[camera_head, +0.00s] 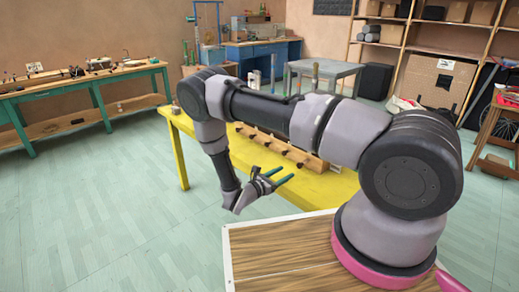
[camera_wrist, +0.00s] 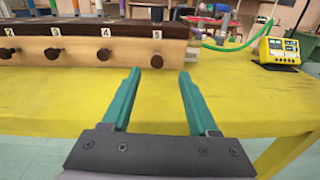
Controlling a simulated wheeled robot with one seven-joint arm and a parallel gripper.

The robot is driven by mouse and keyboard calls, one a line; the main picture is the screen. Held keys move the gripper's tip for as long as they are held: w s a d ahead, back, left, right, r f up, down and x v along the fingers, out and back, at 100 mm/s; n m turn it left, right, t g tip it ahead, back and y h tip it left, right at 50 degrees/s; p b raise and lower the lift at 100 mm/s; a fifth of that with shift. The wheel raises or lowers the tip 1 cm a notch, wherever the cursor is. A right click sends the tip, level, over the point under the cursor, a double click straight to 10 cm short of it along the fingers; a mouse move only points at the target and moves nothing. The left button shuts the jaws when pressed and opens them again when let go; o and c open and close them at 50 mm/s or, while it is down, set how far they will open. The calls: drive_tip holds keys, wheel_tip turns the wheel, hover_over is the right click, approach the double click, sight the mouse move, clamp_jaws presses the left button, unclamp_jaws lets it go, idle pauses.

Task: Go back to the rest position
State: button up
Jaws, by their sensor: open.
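My gripper (camera_head: 280,176) is open and empty, with two green fingers apart, above the near edge of the yellow table (camera_head: 325,190). In the wrist view my gripper (camera_wrist: 158,78) points toward the yellow table (camera_wrist: 230,105), with bare tabletop showing between and beyond the fingers. My arm reaches across the head view from its pink-ringed base at right, bends down at the left and hides part of the table.
A wooden rack (camera_wrist: 130,54) with dark knobs and number labels stands on the table in front of the fingers. A yellow instrument box (camera_wrist: 280,52) with a green cable (camera_wrist: 225,47) is at right. Open floor (camera_head: 110,195) lies to the left.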

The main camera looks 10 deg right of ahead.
drive_tip(key=s+d+r+m+g+y, duration=0.2)
drive_tip(key=r+m+g, duration=0.25)
drive_tip(key=r, duration=0.45)
drive_tip(key=s+d+r+m+g+y, duration=0.1)
drive_tip(key=s+r+m+g+y, duration=0.15)
drive_tip(key=r+m, duration=0.45)
drive_tip(key=s+d+r+m+g+y, duration=0.15)
drive_tip(key=r+m+g, duration=0.25)
drive_tip(key=r, duration=0.6)
drive_tip(key=s+a+r+m+t+y, duration=0.2)
drive_tip(key=s+r+m+t+y, duration=0.2)
drive_tip(key=s+r, duration=0.5)
drive_tip(key=s+a+r+m+t+y, duration=0.1)
drive_tip(key=s+r+m+t+y, duration=0.4)
drive_tip(key=r, duration=1)
drive_tip(key=s+m+y, duration=0.2)
drive_tip(key=s+m, duration=0.1)
drive_tip(key=shift+s+a+r, duration=0.35)
drive_tip(key=shift+a, duration=0.05)
